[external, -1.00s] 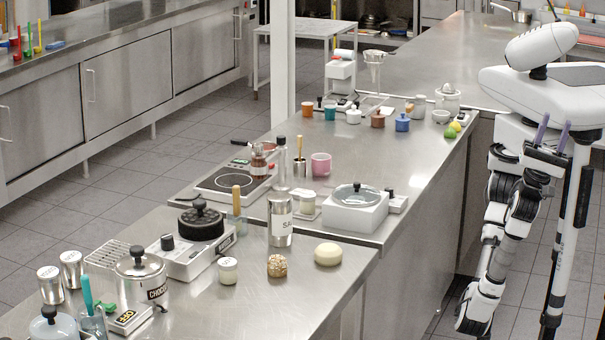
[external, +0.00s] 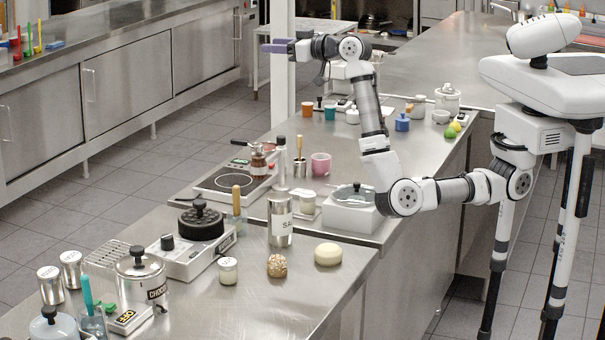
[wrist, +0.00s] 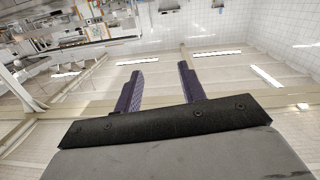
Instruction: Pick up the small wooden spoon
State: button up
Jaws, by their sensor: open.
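My gripper (external: 272,47) is raised high above the counter's far part, its purple fingers pointing left. In the wrist view the fingers of my gripper (wrist: 160,72) are apart with nothing between them. Two upright wooden handles show in the external view. One wooden handle (external: 299,146) stands in a small metal cup (external: 299,170). A thicker wooden handle (external: 236,194) stands in a glass (external: 237,222) nearer the camera. Their lower ends are hidden, so I cannot tell which is the small wooden spoon. No spoon is discernible in the wrist view.
A pink mug (external: 321,165), a bottle (external: 281,158) and a hot plate (external: 230,182) surround the metal cup. A salt canister (external: 280,222) and a black pot (external: 200,222) flank the glass.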

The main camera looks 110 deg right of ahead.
jog(key=s+d+f+g+y, duration=0.2)
jog(key=s+d+g, duration=0.1)
jog(key=d, duration=0.5)
jog(key=g+y+p, duration=0.3)
jog(key=g+y, duration=0.2)
jog(key=y, duration=0.3)
send_over(298, 146)
jog(key=s+a, duration=0.1)
jog(key=s, duration=0.1)
jog(key=shift+m, duration=0.3)
jog(key=f, duration=2.6)
jog(key=shift+w+a+f, duration=0.2)
jog(key=shift+w, duration=0.05)
jog(key=shift+s+d+p+x, duration=0.1)
jog(key=shift+d+p+x, duration=0.1)
jog(key=shift+x, duration=0.85)
jog(key=shift+s+d+p+x, duration=0.1)
jog(key=shift+s+p+x, duration=0.05)
jog(key=shift+x, duration=0.9)
jog(key=shift+s+d+p+x, duration=0.1)
jog(key=shift+p+x, duration=0.1)
jog(key=shift+x, duration=0.85)
grip_shut()
